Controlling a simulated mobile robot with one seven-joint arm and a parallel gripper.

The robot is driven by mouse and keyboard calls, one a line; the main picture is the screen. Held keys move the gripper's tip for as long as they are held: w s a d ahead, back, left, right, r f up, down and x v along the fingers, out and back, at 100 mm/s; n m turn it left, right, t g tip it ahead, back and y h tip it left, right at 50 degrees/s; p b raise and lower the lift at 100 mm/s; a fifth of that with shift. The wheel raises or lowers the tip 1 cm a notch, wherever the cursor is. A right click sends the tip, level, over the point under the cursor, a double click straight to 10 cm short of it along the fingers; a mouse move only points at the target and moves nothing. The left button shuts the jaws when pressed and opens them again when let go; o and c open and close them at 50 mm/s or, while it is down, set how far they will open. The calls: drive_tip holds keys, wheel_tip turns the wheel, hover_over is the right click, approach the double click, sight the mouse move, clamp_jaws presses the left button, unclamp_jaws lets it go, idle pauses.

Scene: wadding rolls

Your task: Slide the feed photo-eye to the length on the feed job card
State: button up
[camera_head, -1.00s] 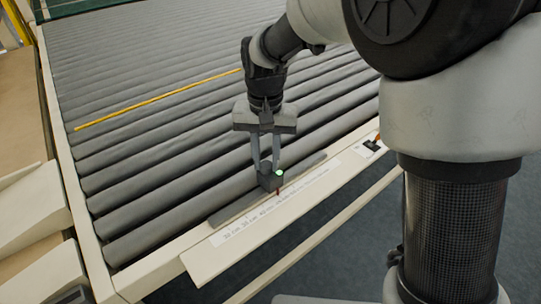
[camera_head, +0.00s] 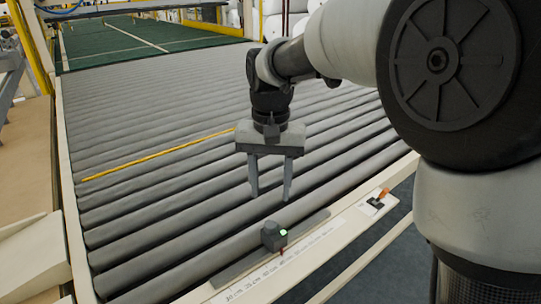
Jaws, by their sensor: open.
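No feed job card can be made out with readable text.
Grey rollers (camera_head: 150,200) fill the bed, with a yellow strip (camera_head: 155,163) across them. A small black device with an orange part (camera_head: 377,201) sits on the cream side frame at right. A green belt (camera_head: 150,38) lies beyond.

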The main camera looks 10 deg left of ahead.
wheel_tip(320, 180, up, 8)
drive_tip(key=shift+f+p, duration=0.15)
drive_tip(key=shift+p, duration=0.3)
drive_tip(key=s+d+r+t+p, duration=0.2)
drive_tip(key=s+d+r+p, duration=0.35)
drive_tip(key=d, duration=0.55)
drive_tip(key=s+d+r+t+p, duration=0.1)
drive_tip(key=s+d+t+p, duration=0.2)
drive_tip(key=s+d, duration=0.7)
drive_tip(key=shift+s+r+t, duration=0.25)
drive_tip(key=shift+s+t, duration=0.05)
drive_tip(key=shift+s, duration=0.3)
drive_tip(key=c, duration=0.3)
